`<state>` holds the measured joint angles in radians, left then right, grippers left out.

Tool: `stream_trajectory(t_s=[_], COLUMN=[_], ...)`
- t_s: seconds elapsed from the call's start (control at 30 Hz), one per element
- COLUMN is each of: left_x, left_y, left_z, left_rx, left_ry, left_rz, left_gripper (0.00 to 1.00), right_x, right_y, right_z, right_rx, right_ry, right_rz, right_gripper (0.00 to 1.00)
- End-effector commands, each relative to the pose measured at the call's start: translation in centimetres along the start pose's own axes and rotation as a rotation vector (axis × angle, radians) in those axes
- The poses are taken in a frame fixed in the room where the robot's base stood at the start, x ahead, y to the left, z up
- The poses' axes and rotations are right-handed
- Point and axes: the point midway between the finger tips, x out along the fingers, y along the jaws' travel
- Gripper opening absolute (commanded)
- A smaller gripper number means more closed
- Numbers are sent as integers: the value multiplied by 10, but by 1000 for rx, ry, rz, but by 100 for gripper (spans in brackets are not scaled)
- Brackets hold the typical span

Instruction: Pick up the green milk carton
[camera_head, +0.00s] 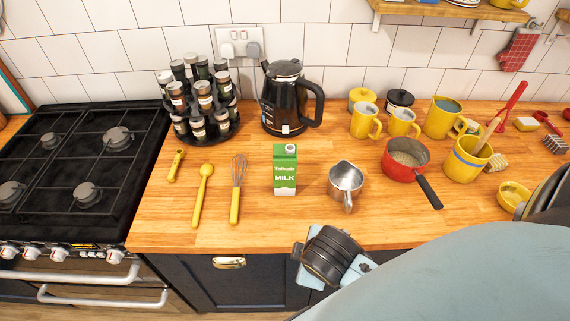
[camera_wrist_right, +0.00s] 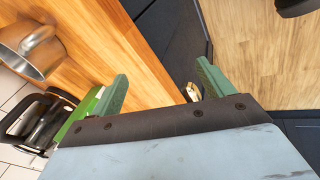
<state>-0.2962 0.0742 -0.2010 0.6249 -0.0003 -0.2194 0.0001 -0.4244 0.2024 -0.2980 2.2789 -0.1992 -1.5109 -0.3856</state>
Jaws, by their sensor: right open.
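The green and white milk carton (camera_head: 285,170) stands upright on the wooden counter in the head view, between a whisk and a metal jug. In the right wrist view a green strip of the carton (camera_wrist_right: 84,112) shows at the left, partly hidden behind a finger and the gripper body. My right gripper (camera_head: 332,256) is at the counter's front edge, nearer to me than the carton and slightly to its right, apart from it. In the right wrist view its two green fingers (camera_wrist_right: 163,86) are spread with nothing held between them. My left gripper is not in view.
The metal jug (camera_head: 346,182) stands just right of the carton. A whisk (camera_head: 238,185) and yellow spoon (camera_head: 202,193) lie left. A black kettle (camera_head: 285,100) and spice rack (camera_head: 201,100) stand behind. A red saucepan (camera_head: 405,160) is further right. The counter in front of the carton is clear.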

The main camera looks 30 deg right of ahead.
Motion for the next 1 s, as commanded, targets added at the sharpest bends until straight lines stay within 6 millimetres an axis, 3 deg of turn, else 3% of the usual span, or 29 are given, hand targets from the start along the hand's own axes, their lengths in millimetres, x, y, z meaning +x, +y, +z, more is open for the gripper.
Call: stream_trajectory(t_s=[0.27,0.4,0.5,0.6,0.77,1.0], left_x=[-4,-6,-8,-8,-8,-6], left_y=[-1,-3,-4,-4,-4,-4], left_z=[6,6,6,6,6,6], left_rx=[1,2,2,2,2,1], left_ry=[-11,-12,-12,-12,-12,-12], left_rz=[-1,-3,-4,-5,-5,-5], left_gripper=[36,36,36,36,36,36], right_x=[2,-4,-10,-15,-16,14], right_y=[41,69,85,94,105,135], right_z=[-41,-64,-76,-83,-89,-94], right_rx=[-778,-1240,-1488,-1651,-1763,-1772], right_ry=[-118,-291,-428,-540,-633,-643], right_rz=[286,469,568,630,671,672], right_gripper=[80,80,80,80,80,80])
